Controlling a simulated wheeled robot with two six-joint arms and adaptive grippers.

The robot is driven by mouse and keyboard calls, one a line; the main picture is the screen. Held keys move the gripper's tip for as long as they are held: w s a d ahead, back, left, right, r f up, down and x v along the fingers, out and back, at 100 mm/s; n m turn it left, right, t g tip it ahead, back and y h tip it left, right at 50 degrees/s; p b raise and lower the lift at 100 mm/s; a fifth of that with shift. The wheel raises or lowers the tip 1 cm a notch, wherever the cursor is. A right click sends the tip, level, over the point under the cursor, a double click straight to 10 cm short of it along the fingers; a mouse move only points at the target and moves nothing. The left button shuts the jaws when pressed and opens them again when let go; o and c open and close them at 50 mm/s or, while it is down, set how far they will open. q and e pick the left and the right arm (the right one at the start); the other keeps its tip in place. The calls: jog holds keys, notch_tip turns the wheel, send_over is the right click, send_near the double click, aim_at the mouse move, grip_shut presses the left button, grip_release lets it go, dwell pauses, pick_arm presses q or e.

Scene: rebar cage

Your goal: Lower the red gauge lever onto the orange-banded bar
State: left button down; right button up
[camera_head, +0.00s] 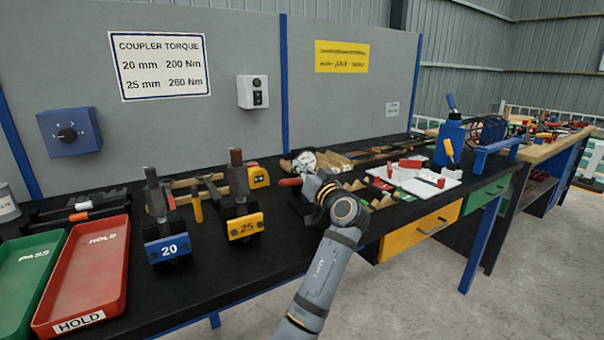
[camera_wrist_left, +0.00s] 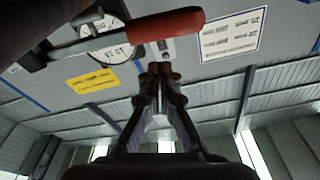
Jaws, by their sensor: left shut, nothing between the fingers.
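The red lever handle (camera_head: 290,182) sticks out to the left from the gauge, whose round white dial (camera_head: 303,161) shows just above it. In the left wrist view, the red lever (camera_wrist_left: 165,25) crosses the top of the picture, with the dial (camera_wrist_left: 112,53) partly behind it. My left gripper (camera_head: 309,179) is beside the gauge, shut and empty. Its fingertips (camera_wrist_left: 160,68) appear close to the lever; I cannot tell whether they touch it. A dark bar with an orange band (camera_head: 80,216) lies on the rack at left. Any bar under the lever is hidden.
Red (camera_head: 95,270) and green (camera_head: 30,275) trays stand at left. The blue "20" block (camera_head: 167,247) and yellow "25" block (camera_head: 245,226) stand between them and my left arm. A white tray (camera_head: 450,180) with red parts lies to the right. The bench front is mostly clear.

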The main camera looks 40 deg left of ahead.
pick_arm(q)
jog(key=shift+f, duration=0.1)
pick_arm(e)
jog(key=shift+w+a+r, duration=0.25)
jog(key=shift+w+r, duration=0.25)
jog(key=shift+r, duration=0.15)
pick_arm(q)
notch_tip(320, 180, up, 4)
jog(key=p, duration=0.2)
jog(key=b+v, duration=0.1)
jog(key=v, duration=0.8)
jog(key=shift+d, duration=0.2)
pick_arm(e)
jog(key=shift+s+d+f, duration=0.25)
jog(key=shift+d+f, duration=0.15)
jog(key=shift+f, duration=0.1)
jog(key=shift+s+d+f, duration=0.25)
jog(key=shift+d+f, duration=0.15)
jog(key=shift+f, duration=0.1)
pick_arm(q)
jog(key=shift+w+f, duration=0.1)
jog(key=shift+w, duration=0.05)
